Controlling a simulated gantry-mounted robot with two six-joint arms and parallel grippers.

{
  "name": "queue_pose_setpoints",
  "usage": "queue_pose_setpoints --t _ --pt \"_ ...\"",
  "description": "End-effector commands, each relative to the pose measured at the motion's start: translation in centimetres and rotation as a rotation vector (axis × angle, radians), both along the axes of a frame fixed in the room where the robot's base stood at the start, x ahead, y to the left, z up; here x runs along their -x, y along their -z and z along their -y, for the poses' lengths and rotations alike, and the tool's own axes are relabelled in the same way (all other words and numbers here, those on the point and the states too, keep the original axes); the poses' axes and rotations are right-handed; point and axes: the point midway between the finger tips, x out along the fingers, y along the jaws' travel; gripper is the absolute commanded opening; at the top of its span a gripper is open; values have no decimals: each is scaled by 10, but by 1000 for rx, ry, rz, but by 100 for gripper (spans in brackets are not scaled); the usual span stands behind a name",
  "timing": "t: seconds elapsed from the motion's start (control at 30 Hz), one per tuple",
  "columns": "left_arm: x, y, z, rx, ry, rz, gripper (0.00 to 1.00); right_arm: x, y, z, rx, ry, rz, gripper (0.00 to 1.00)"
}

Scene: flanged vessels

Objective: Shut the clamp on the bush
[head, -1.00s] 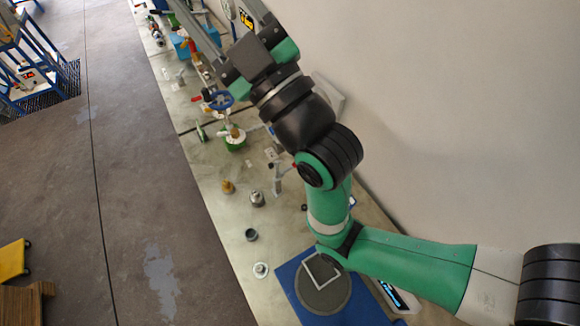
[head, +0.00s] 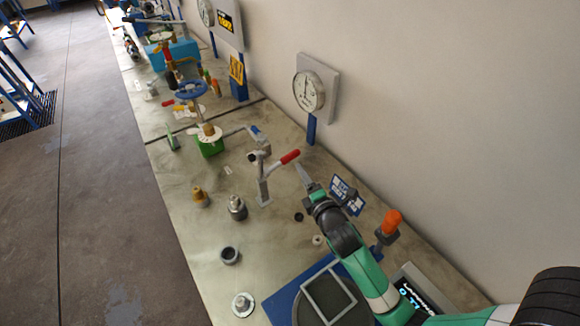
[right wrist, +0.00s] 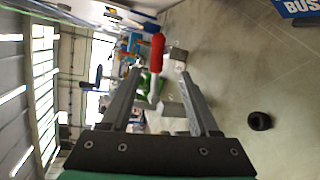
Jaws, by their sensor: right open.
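The clamp (head: 264,184) is a grey upright metal fixture on the bench with a red-gripped handle (head: 290,156) sticking out to the right. My right gripper (head: 300,168) is close beside the handle, on its right. In the right wrist view the right gripper's fingers (right wrist: 159,73) are apart, and the red handle (right wrist: 157,50) shows in the gap between them, beyond the tips. I see no contact with it. A blue sign with white letters reading "BUS" (right wrist: 300,9) is partly cut off. I cannot make out the bush for sure. My left gripper is not in view.
A black ring (head: 298,217) lies on the bench. Brass (head: 201,197) and steel (head: 237,208) fittings stand left of the clamp. A gauge (head: 308,91) is at the wall, and an orange-topped post (head: 389,225) stands right of my arm. A green-bodied valve (head: 209,143) stands farther back.

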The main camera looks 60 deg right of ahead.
Motion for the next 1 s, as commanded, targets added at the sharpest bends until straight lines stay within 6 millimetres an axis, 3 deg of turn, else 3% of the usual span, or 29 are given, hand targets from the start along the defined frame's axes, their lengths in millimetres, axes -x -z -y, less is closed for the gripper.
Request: queue_pose_setpoints --t 0.17,0.63,1.0 --pt "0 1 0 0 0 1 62 -8 0 6 1 0 3 62" --pt "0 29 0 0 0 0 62 -78 21 65 0 -1 5 62" --pt "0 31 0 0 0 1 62 -88 21 73 -2 -2 5 62"
